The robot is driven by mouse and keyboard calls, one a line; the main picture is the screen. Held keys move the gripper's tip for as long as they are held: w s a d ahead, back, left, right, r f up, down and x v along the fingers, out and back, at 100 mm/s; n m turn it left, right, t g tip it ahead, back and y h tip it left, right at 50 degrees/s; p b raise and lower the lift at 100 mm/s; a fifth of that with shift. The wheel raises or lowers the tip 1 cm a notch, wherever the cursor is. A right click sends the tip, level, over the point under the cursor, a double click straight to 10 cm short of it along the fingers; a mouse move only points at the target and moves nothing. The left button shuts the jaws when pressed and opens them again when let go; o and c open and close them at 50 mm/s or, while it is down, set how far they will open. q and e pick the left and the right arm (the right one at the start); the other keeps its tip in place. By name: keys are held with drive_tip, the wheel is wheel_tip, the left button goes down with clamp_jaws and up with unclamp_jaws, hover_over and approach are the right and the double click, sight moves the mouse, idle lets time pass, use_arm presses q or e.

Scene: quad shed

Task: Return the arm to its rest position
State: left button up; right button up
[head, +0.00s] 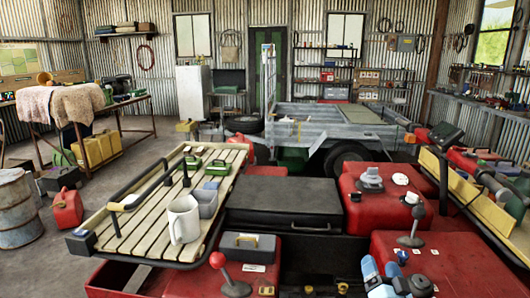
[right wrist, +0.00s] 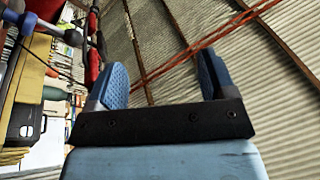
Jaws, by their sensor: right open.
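My right gripper (head: 382,270) is at the bottom right of the head view, in front of the red boxes, its blue fingers pointing up. In the right wrist view its two blue fingers (right wrist: 163,80) stand wide apart with nothing between them; corrugated wall and roof show beyond. My left gripper is not in view.
A black case (head: 283,201) lies in the middle. Red boxes (head: 437,265) with a grey-based black-knobbed lever (head: 411,236) are close to my right gripper. A red-knobbed lever (head: 235,289) is at the front. A yellow wooden rack (head: 470,197) with tools borders the right.

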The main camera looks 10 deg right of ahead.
drive_tip(key=s+a+f+n+g+y, duration=0.7)
drive_tip(key=s+a+f+n+g, duration=0.35)
drive_tip(key=s+a+f, duration=1.25)
use_arm(q)
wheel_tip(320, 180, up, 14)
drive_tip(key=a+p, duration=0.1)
drive_tip(key=p, duration=1.5)
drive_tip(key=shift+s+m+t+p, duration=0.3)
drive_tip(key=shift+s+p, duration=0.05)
use_arm(e)
drive_tip(key=s+d+r, duration=0.1)
drive_tip(key=d+r, duration=0.2)
drive_tip(key=r, duration=1.2)
drive_tip(key=shift+s+d, duration=0.15)
drive_tip(key=shift+s, duration=0.25)
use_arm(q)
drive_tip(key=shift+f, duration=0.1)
use_arm(e)
drive_tip(key=shift+f+t, duration=0.1)
drive_tip(key=shift+t, duration=0.15)
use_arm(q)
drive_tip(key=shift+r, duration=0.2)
